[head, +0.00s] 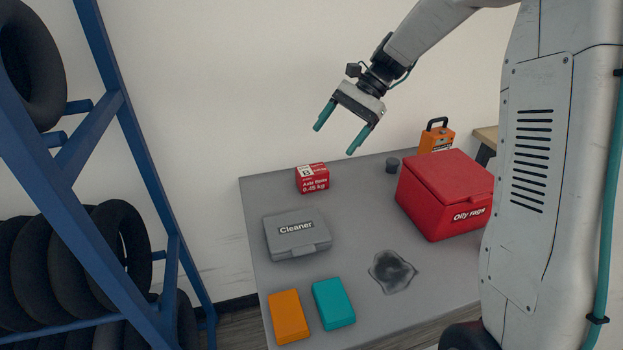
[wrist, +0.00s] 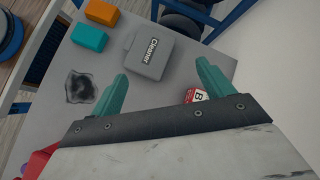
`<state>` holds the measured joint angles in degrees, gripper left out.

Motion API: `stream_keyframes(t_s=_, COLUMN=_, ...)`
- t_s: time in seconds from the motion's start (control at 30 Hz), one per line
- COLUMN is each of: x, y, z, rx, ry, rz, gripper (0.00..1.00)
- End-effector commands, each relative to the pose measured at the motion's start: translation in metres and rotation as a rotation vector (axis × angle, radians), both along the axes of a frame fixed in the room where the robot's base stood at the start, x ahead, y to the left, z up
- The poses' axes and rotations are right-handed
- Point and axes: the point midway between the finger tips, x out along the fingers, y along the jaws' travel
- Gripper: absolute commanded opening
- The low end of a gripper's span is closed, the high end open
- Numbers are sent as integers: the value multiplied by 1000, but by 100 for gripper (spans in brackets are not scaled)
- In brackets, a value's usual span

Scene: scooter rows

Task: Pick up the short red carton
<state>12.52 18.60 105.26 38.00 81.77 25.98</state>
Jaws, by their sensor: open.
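The short red carton (head: 312,178) sits on the grey tabletop near its back left edge, with white lettering and a white label. In the wrist view the carton (wrist: 196,95) shows only in part, beside the right-hand finger and partly hidden by my gripper's body. My gripper (head: 339,128) is open and empty, held in the air above the back of the table, up and to the right of the carton. Its two teal fingers (wrist: 160,82) stand wide apart in the wrist view.
A grey Cleaner case (head: 297,250) lies in front of the carton. A red Oily rags box (head: 440,231), a dark cylinder (head: 392,165) and an orange handled box (head: 437,137) stand right. Orange (head: 289,317) and teal (head: 333,303) blocks lie in front. A blue tyre rack (head: 134,131) is left.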

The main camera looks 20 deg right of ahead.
Motion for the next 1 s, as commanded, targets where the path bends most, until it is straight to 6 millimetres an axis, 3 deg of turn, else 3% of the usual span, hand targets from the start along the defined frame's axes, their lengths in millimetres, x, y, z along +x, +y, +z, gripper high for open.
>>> stream_keyframes(t_s=0.03, x=22, y=-6, z=-20, rx=40, ry=48, rz=-51, gripper=80)
stream_keyframes(t_s=0.2, x=83, y=-23, z=-78, rx=174, ry=189, rz=-215, gripper=80)
stream_keyframes(t_s=0.4, x=128, y=-43, z=-140, rx=300, ry=318, rz=-359, gripper=80)
stream_keyframes(t_s=0.5, x=139, y=-50, z=-160, rx=338, ry=357, rz=-401, gripper=80)
stream_keyframes(t_s=0.63, x=146, y=-51, z=-173, rx=362, ry=380, rz=-427, gripper=80)
stream_keyframes(t_s=1.0, x=143, y=-19, z=-185, rx=365, ry=384, rz=-430, gripper=80)
